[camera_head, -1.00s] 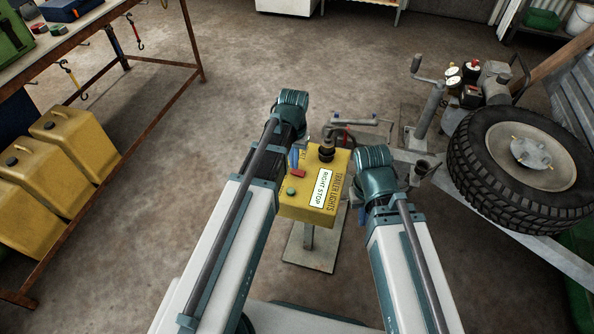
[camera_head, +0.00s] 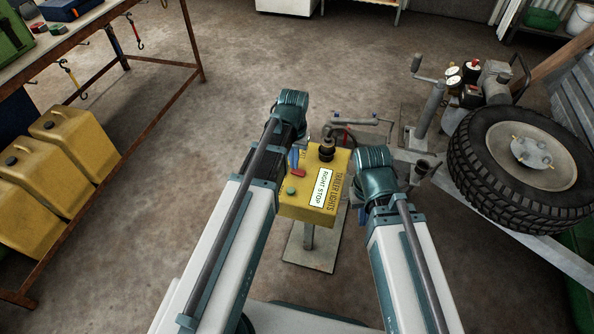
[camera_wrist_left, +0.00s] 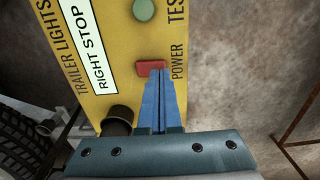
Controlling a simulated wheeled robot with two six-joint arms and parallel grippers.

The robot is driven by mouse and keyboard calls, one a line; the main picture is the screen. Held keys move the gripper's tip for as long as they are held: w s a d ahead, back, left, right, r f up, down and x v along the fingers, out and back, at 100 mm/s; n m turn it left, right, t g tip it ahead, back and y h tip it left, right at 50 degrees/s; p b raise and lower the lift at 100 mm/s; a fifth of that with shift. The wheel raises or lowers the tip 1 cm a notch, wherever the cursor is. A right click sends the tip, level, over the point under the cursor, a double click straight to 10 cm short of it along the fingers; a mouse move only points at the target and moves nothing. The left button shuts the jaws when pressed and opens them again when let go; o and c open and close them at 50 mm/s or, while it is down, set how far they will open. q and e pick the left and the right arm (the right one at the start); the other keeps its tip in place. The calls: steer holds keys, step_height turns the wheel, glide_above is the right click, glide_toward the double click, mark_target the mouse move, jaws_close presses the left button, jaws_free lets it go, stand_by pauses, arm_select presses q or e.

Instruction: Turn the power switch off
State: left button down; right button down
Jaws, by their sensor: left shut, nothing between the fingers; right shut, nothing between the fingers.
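The yellow trailer lights box (camera_head: 318,208) stands on a post between my arms. Its red power switch (camera_head: 298,173) sits near its left edge, above a green test button (camera_head: 291,191). The power switch also shows in the left wrist view (camera_wrist_left: 150,68), beside the POWER label. My left gripper (camera_head: 294,156) is shut and empty. In the left wrist view its blue fingertips (camera_wrist_left: 155,82) are right at the switch's lower edge; I cannot tell whether they touch. My right gripper (camera_head: 361,214) is shut, right of the box, mostly hidden by its wrist.
A black knob or connector (camera_head: 327,152) sticks up at the box's far end. A trailer frame with a crank jack (camera_head: 432,105) and a spare wheel (camera_head: 525,165) is at the right. Yellow cans (camera_head: 75,140) stand by a workbench at the left. Floor between is clear.

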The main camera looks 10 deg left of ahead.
arm_select(q)
steer(key=shift+f+b, duration=0.65)
steer(key=shift+f, duration=0.1)
steer(key=shift+r, duration=0.2)
step_height(320, 180, up, 7)
steer(key=p, duration=0.7)
steer(key=shift+f, duration=0.15)
steer(key=s+d+r+m+y+p, duration=0.1)
steer(key=s+d+m, duration=0.1)
steer(key=s+d, duration=0.4)
steer(key=s+d+m, duration=0.1)
steer(key=s+d, duration=0.4)
steer(key=s, duration=0.4)
step_height(320, 180, up, 16)
steer(key=p, duration=1.6)
steer(key=shift+w+a, duration=0.25)
steer(key=shift+w, duration=0.1)
